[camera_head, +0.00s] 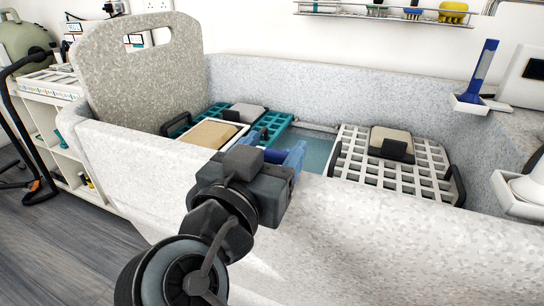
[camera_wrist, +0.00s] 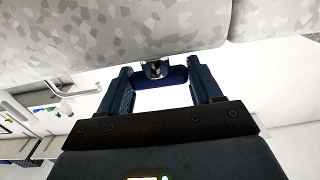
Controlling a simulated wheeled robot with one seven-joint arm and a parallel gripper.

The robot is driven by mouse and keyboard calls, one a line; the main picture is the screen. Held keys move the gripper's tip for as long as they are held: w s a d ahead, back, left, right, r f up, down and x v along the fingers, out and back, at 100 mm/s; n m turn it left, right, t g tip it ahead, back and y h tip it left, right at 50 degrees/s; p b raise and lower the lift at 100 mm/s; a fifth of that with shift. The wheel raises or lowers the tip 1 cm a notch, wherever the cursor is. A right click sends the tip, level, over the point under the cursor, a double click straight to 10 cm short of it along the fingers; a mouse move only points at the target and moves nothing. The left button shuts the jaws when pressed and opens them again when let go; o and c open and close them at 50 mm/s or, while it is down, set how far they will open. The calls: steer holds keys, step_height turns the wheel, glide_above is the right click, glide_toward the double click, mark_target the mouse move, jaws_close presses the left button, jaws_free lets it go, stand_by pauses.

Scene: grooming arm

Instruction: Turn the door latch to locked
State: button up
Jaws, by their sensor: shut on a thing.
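My gripper (camera_head: 292,157) reaches over the front wall of the speckled tub, its blue fingers at the wall's top edge. In the wrist view my gripper (camera_wrist: 160,88) has its two fingers apart, with a dark blue bar, which looks like the latch (camera_wrist: 176,76), spanning between them. The fingers press on its two ends. A small metal piece sits at the middle of the bar, close to the speckled wall. In the head view my gripper and wrist mostly hide the latch, so its turn angle cannot be told.
A tall speckled panel (camera_head: 140,75) with a handle slot stands at the tub's left end. Inside the tub are a teal grate (camera_head: 276,122) and a white grate (camera_head: 350,160) with beige blocks on them. A blue-handled tool (camera_head: 484,68) stands on the right rim.

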stand_by(0.5)
steer(key=o, duration=1)
steer(key=shift+c, duration=0.2)
steer(key=shift+s, duration=0.1)
steer(key=v, duration=0.7)
steer(key=shift+s+a, duration=0.15)
steer(key=shift+s, duration=0.1)
